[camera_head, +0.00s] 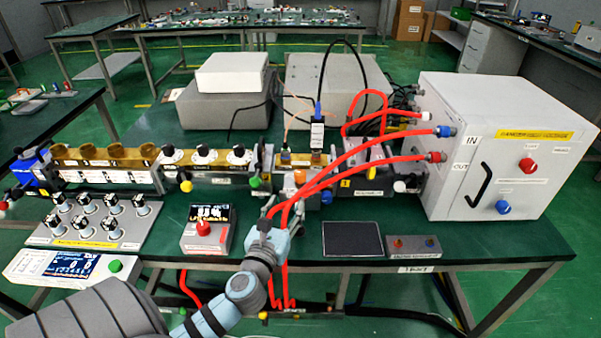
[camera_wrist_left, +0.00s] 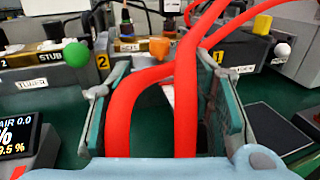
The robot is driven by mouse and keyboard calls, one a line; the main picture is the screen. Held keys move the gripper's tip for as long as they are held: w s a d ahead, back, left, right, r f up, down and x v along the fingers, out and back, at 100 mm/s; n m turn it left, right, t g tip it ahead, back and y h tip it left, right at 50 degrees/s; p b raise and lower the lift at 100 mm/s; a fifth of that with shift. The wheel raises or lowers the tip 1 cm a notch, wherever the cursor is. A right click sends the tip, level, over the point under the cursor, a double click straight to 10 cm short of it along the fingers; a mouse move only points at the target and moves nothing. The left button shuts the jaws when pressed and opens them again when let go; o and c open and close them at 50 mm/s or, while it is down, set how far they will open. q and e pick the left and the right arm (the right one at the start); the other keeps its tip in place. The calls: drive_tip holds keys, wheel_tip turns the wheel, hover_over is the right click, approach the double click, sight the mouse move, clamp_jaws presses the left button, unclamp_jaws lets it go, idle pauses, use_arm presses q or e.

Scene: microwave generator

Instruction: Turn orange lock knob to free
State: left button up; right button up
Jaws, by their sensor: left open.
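The orange lock knob (camera_head: 299,177) sits low on the front of the waveguide line, between a green knob (camera_head: 255,182) and a blue knob (camera_head: 327,198). In the left wrist view the orange knob (camera_wrist_left: 159,48) shows beyond the fingers, near the middle, with a red hose covering its lower right side. My left gripper (camera_head: 277,208) is in front of and below the knob, apart from it. Its two fingers are spread, with red hoses crossing the view between them (camera_wrist_left: 163,68). My right gripper is not in view.
Red hoses (camera_head: 370,145) run from the white cabinet (camera_head: 490,150) across the line and down past my left gripper. A display box with a red button (camera_head: 203,229) stands left of the gripper, and a dark flat pad (camera_head: 352,239) lies right of it.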

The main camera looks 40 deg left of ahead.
sight(299, 177)
use_arm(q)
drive_tip(key=b+x, duration=0.1)
drive_tip(key=x, duration=1.3)
drive_tip(key=shift+s+b, duration=0.1)
drive_tip(key=shift+b, duration=0.2)
clamp_jaws()
